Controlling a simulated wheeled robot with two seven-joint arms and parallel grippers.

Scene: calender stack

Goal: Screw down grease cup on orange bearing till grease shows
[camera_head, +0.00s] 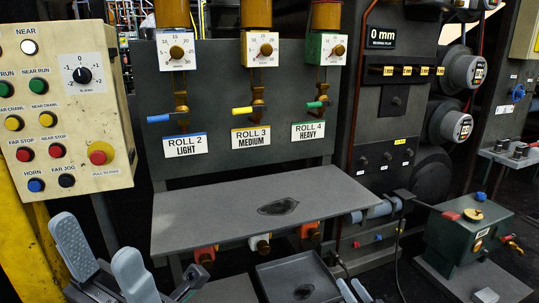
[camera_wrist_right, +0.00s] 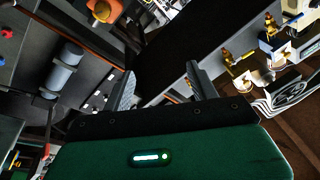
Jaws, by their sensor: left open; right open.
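Under the grey shelf, an orange block with a brass-coloured round part (camera_head: 204,254) shows at the left, and another orange block (camera_head: 309,230) at the right. I cannot tell for sure which is the orange bearing. The right wrist view shows an orange block with a yellowish round cup (camera_wrist_right: 103,12) at the top left. No grease can be made out. My left gripper (camera_head: 103,262) is open and empty at the lower left, in front of the shelf. My right gripper (camera_head: 354,291) is open at the bottom edge; its spread fingers (camera_wrist_right: 160,88) show in the right wrist view, apart from the orange block.
The grey shelf (camera_head: 220,215) with a dark patch (camera_head: 278,208) overhangs the blocks. A white block (camera_head: 260,244) hangs between the orange ones. A dark tray (camera_head: 275,275) lies below. A button panel (camera_head: 65,110) stands left, a green box (camera_head: 465,235) right.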

